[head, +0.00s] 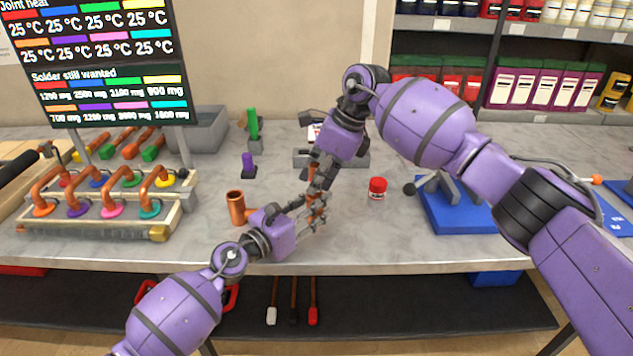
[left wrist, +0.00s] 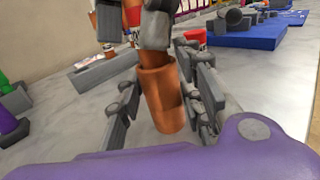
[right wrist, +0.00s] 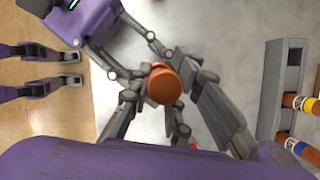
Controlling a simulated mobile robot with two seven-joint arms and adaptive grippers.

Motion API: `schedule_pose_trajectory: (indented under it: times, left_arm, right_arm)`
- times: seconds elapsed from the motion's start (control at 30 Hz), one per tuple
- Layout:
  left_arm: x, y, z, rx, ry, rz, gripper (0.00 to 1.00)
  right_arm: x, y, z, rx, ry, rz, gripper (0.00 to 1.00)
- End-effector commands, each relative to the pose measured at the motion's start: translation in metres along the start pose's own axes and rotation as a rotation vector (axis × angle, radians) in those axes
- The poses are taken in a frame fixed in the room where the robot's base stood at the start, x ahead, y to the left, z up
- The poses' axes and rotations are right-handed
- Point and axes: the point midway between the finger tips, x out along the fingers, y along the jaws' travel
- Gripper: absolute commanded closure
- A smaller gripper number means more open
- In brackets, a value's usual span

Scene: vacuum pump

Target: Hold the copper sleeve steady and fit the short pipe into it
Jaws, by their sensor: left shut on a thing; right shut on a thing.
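The copper sleeve (head: 315,212) is upright between the fingers of my left gripper (head: 312,217), which is shut on it above the table. In the left wrist view the sleeve (left wrist: 162,100) stands between the finger pads, its mouth facing up. The short pipe (left wrist: 146,62) meets the sleeve's mouth from above, slightly tilted. Its lower end is at or inside the rim; how deep, I cannot tell. My right gripper (head: 321,180) is shut on the pipe from above. In the right wrist view the pipe's round top (right wrist: 162,85) shows between the fingers, and the sleeve is hidden.
A copper fitting (head: 237,207) stands just left of the grippers. A red-lidded jar (head: 377,188) is to the right, before a blue stand (head: 450,207). A rack of copper bends (head: 105,205) fills the left side. The table front is mostly clear.

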Motion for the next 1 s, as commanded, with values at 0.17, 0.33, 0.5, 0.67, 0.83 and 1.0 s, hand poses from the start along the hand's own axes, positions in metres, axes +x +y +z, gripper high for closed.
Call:
schedule_pose_trajectory:
  times: [0.17,0.33,0.5,0.67,0.83,1.0]
  left_arm:
    - [0.000,0.000,0.000,0.000,0.000,0.000,0.96]
    - [0.000,0.000,0.000,0.000,0.000,0.000,0.96]
    - [0.000,0.000,0.000,0.000,0.000,0.000,0.96]
    - [0.000,-0.001,0.000,0.000,-0.001,-0.002,0.96]
    - [0.000,-0.002,0.001,0.000,-0.002,-0.003,0.96]
    - [0.001,-0.001,0.001,-0.001,-0.004,-0.002,0.96]
  right_arm:
    - [0.005,-0.001,-0.002,0.000,-0.002,-0.002,1.00]
    - [0.006,-0.001,-0.003,0.000,-0.001,-0.001,1.00]
    - [0.012,-0.001,-0.005,0.001,0.000,-0.001,1.00]
    - [0.018,0.000,-0.009,0.003,0.003,0.001,1.00]
    - [0.023,0.000,-0.011,0.005,0.007,0.003,0.77]
    - [0.024,0.001,-0.012,0.005,0.009,0.007,0.73]
